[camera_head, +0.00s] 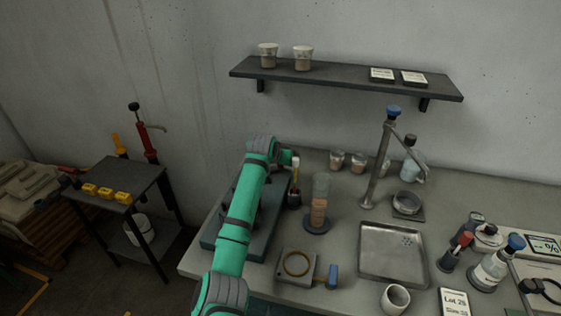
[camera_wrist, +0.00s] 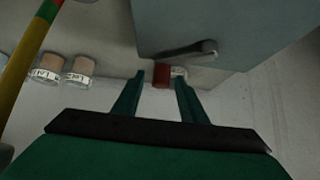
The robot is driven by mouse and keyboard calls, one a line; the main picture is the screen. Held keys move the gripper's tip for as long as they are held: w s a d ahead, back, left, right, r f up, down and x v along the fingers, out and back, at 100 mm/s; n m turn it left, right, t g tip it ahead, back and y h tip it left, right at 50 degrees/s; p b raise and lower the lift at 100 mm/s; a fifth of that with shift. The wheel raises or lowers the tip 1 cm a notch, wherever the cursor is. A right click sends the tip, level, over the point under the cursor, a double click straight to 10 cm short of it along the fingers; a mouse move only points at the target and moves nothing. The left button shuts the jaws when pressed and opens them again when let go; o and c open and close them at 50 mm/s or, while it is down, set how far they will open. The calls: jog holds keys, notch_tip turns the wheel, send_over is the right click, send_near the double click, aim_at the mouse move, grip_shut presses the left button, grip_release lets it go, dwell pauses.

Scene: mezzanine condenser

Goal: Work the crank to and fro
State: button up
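In the wrist view my gripper (camera_wrist: 159,76) has its two green fingers apart. A small red grip (camera_wrist: 161,75) shows between the fingertips, with a gap on its left; I cannot tell whether it touches the right finger. A dark lever (camera_wrist: 188,49), which looks like the crank, lies against a large grey-blue housing (camera_wrist: 225,25) just beyond the fingers. In the head view a dark grey-blue machine base (camera_head: 212,232) stands at the table's left end. My green arm reaches over it and hides the crank and my fingers.
A brown cylinder (camera_head: 319,205), a ring plate (camera_head: 297,264) and a metal tray (camera_head: 393,278) lie further right. A wall shelf (camera_head: 345,78) hangs above.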

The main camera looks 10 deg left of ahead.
jog(key=v, duration=1)
jog(key=shift+s+r, duration=0.25)
jog(key=shift+s, duration=0.05)
jog(key=shift+c, duration=0.4)
